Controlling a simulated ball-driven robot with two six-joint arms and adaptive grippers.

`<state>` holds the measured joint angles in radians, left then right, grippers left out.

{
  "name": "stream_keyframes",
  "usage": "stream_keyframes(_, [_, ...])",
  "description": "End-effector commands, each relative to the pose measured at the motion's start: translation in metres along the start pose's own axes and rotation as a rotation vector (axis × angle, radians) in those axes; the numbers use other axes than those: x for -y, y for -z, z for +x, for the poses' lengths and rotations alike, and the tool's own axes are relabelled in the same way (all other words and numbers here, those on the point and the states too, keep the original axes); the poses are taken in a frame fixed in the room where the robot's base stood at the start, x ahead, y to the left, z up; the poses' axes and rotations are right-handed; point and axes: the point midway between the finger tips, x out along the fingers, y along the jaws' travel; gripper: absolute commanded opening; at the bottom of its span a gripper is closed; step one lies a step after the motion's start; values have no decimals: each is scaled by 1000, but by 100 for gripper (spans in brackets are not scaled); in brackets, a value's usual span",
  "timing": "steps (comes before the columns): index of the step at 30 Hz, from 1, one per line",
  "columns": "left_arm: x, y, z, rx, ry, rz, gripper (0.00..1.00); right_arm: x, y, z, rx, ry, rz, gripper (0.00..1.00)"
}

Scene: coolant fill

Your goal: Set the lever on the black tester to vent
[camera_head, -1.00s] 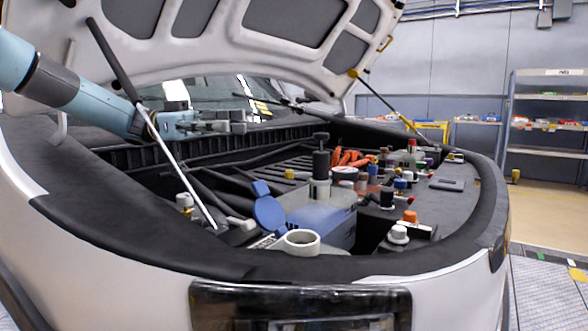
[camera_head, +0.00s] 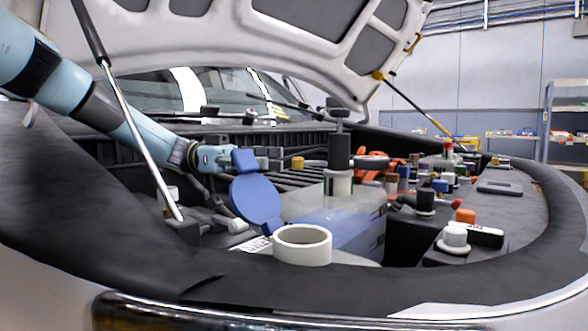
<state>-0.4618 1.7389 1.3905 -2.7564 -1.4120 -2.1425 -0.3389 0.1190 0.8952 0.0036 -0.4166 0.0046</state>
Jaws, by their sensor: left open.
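The black tester (camera_head: 340,150) stands upright on a pale collar on the translucent coolant tank, with a dark knob on top. My right gripper is not in view.
A white filler neck (camera_head: 302,245) stands in front of the tank. A silver hood strut (camera_head: 140,140) crosses in front of my left arm. Several coloured caps, including an orange one (camera_head: 465,216), crowd the right side. The open hood (camera_head: 300,50) hangs overhead.

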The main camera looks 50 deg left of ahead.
Motion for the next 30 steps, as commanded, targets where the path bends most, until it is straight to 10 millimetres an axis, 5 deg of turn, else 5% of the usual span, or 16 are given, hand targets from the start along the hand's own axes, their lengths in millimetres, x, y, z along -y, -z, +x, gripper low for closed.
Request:
stream_keyframes(9, [0, -1, 49, 1, -1, -2, 44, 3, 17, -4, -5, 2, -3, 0])
stream_keyframes(20, [0, 0, 58, -1, 2, -1, 44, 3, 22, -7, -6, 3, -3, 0])
stream_keyframes(30, [0, 0, 58, -1, 1, -2, 2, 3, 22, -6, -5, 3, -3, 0])
